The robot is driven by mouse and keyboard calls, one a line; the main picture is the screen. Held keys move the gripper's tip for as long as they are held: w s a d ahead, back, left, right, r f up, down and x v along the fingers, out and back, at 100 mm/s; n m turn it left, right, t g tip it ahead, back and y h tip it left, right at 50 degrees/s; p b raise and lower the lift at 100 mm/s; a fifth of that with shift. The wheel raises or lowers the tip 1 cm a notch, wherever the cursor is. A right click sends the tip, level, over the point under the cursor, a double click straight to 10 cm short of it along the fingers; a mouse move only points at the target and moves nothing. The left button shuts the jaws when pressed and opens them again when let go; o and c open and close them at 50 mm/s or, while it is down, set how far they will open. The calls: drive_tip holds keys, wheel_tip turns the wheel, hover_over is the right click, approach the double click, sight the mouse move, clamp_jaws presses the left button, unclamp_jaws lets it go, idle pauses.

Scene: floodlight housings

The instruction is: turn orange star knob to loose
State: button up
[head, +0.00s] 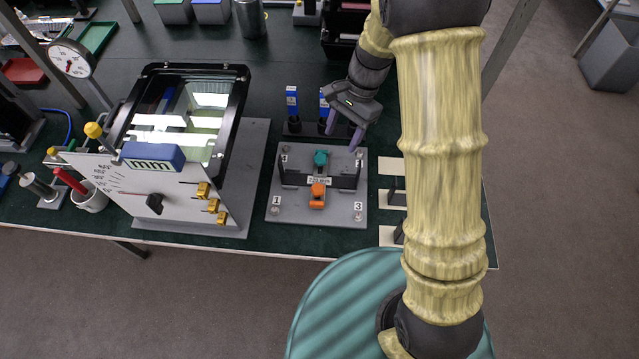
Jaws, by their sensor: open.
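The orange knob (318,190) sits at the front middle of a grey fixture plate (290,214), below a small white label. Its exact shape and any tight or loose marks are too small to read. A teal knob (320,158) sits just behind it on the same fixture. My gripper (344,136) is open and empty, with purple fingertips pointing down. In the picture it is above and right of the teal knob, at the back of the fixture, apart from the orange knob.
A large framed panel (153,159) with a dial and yellow clips stands left of the fixture. Blue-topped holders (292,100) stand behind the fixture. White cards (392,197) with dark pieces lie to its right. The table's front edge is close to the plate.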

sight(318, 188)
drive_tip(key=shift+w+a+f, duration=0.1)
drive_tip(key=shift+a+f, duration=0.05)
drive_tip(key=shift+a, duration=0.25)
drive_tip(key=p+x, duration=0.1)
drive_tip(key=x, duration=1.6)
drive_tip(key=shift+a+f, duration=0.1)
drive_tip(key=shift+f, duration=0.05)
drive_tip(key=c, duration=1)
